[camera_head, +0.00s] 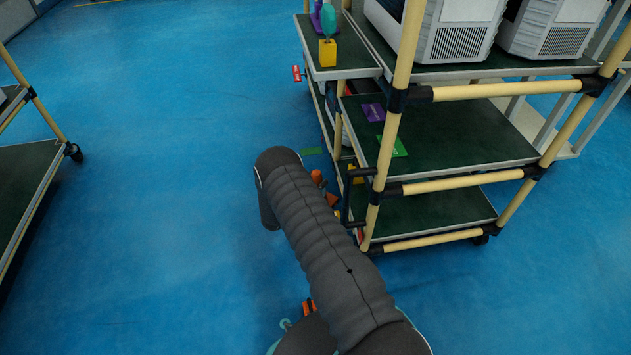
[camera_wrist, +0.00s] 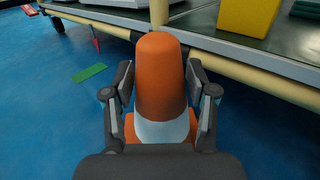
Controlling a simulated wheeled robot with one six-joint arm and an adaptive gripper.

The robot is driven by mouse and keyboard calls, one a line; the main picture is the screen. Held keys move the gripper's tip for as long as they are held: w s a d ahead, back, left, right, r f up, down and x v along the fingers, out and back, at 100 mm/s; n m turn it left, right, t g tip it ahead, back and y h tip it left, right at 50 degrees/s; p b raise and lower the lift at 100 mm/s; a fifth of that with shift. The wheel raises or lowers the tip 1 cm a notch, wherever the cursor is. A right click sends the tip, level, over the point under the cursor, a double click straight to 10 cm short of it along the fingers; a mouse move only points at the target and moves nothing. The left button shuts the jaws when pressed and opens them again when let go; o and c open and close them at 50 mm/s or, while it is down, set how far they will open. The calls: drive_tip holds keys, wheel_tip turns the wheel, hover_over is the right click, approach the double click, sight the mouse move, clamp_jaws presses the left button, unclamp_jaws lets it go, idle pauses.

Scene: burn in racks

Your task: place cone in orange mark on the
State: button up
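An orange cone (camera_wrist: 162,75) with a pale band near its base fills the middle of the wrist view, upright in the picture. The contact at the base is partly hidden by the gripper body. In the head view small orange parts (camera_head: 317,177) show just past my dark arm, beside the rack's left side; the arm hides most of the gripper there. I see no clear orange mark in either view.
A rack (camera_head: 470,140) with dark green shelves and pale yellow tubes stands at right. A purple card (camera_head: 373,111) and a green card (camera_head: 399,147) lie on its middle shelf. A yellow block (camera_head: 327,52) stands on its top side shelf. Another rack (camera_head: 28,185) stands left; blue floor between is clear.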

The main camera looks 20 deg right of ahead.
drive_tip(key=shift+o, duration=0.8)
drive_tip(key=shift+r, duration=0.15)
drive_tip(key=v, duration=1.1)
drive_tip(key=s+d+r+m+g+y, duration=0.1)
drive_tip(key=s+d+r+m+g, duration=0.25)
drive_tip(key=r, duration=0.65)
drive_tip(key=s+r+m+g+y, duration=0.2)
drive_tip(key=s+r+m+g, duration=0.3)
drive_tip(key=r, duration=0.6)
drive_tip(key=s+d+r+m+g+y, duration=0.1)
drive_tip(key=s+r+m, duration=0.3)
drive_tip(key=r, duration=0.6)
drive_tip(key=s+a+r+m+t+y, duration=0.2)
drive_tip(key=s+a+r+m+y, duration=0.1)
drive_tip(key=s, duration=0.5)
drive_tip(key=s+a+r+m+t+y, duration=0.2)
drive_tip(key=s+a+r+m+y, duration=0.1)
drive_tip(key=s+r, duration=0.4)
drive_tip(key=s+a+r+m+t+y, duration=0.2)
drive_tip(key=s+r+m+y, duration=0.3)
drive_tip(key=s, duration=0.5)
drive_tip(key=shift+a+r+y+p, duration=0.35)
drive_tip(key=shift+a+y+p, duration=0.1)
drive_tip(key=shift+a, duration=0.4)
